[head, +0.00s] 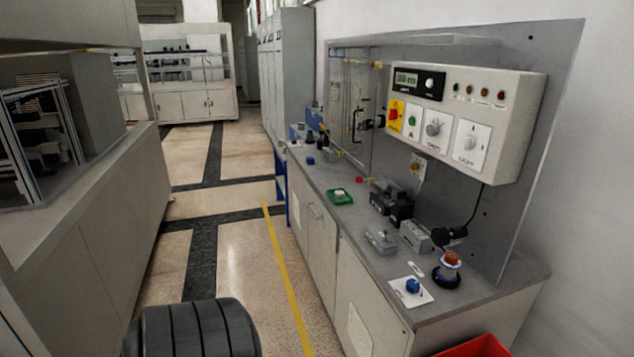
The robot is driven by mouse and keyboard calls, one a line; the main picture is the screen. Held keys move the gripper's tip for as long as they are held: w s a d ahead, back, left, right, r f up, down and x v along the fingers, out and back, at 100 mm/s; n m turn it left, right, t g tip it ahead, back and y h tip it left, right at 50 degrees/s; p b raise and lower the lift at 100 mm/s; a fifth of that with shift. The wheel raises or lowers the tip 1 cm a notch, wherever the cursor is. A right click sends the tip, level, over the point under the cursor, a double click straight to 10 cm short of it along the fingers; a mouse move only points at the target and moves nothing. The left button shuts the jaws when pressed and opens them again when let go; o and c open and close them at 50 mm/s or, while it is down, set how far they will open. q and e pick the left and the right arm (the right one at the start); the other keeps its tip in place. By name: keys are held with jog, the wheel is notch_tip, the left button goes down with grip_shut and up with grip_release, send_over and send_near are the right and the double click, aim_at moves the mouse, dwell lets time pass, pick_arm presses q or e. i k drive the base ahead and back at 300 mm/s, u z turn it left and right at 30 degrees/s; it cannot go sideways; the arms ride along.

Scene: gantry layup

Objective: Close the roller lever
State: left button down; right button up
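A bench (340,240) on the right carries several small devices. A white plate with a blue knob (413,290) lies closer to me. A black round base with an orange-brown top (449,270) stands beside that plate. I cannot tell which of these is the roller lever, or whether it is open. Neither of my grippers is in view.
A control panel (510,100) with dials and a display hangs above the bench. A red bin (478,348) is at the bottom right. A grey cabinet (90,220) stands on the left. Open floor with a yellow line (284,270) runs between.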

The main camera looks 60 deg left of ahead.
aim_at(386, 185)
jog(key=k, duration=0.4)
jog(key=u, duration=1)
jog(key=i, duration=1.65)
